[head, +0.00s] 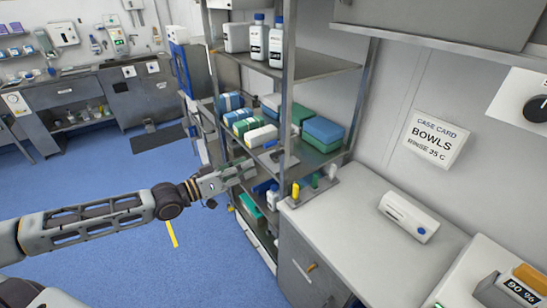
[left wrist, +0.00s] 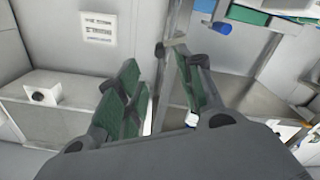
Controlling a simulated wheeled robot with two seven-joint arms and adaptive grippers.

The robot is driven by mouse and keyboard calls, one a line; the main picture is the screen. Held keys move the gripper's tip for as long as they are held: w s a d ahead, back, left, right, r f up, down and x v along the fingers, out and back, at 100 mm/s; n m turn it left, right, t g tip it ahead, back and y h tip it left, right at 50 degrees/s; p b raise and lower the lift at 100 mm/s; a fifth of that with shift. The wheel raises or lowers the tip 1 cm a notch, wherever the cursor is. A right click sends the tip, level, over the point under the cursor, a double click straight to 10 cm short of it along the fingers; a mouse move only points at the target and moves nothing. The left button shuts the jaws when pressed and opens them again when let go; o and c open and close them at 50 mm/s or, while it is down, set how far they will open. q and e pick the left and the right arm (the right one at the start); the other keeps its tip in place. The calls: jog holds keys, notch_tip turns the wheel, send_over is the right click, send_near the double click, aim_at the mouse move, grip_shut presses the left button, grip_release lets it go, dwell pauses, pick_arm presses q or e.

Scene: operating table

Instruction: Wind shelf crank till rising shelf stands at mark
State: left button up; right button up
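The steel shelf rack (head: 288,75) stands right of centre in the head view, with packs on its middle shelf (head: 262,170). A small grey fitting (head: 284,160) on the front post looks like the crank; I cannot make out its handle clearly. My left gripper (head: 248,170) is just left of this post. In the left wrist view the green-padded fingers (left wrist: 158,80) are apart with a visible gap between them. A grey-brown piece (left wrist: 170,46) by the right fingertip may be part of the crank; touching or apart, I cannot tell. I cannot pick out the mark. My right gripper is not in view.
White bottles (head: 259,42) stand on the upper shelf. Blue and green packs (head: 322,132) fill the shelf below. A counter (head: 360,230) with a white device (head: 408,216) stands right of the rack. The blue floor (head: 110,185) to the left is mostly clear.

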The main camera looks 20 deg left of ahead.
aim_at(271, 157)
pick_arm(q)
jog(key=shift+b+x, duration=0.5)
jog(key=shift+x, duration=0.6)
jog(key=shift+x, duration=4.35)
grip_shut()
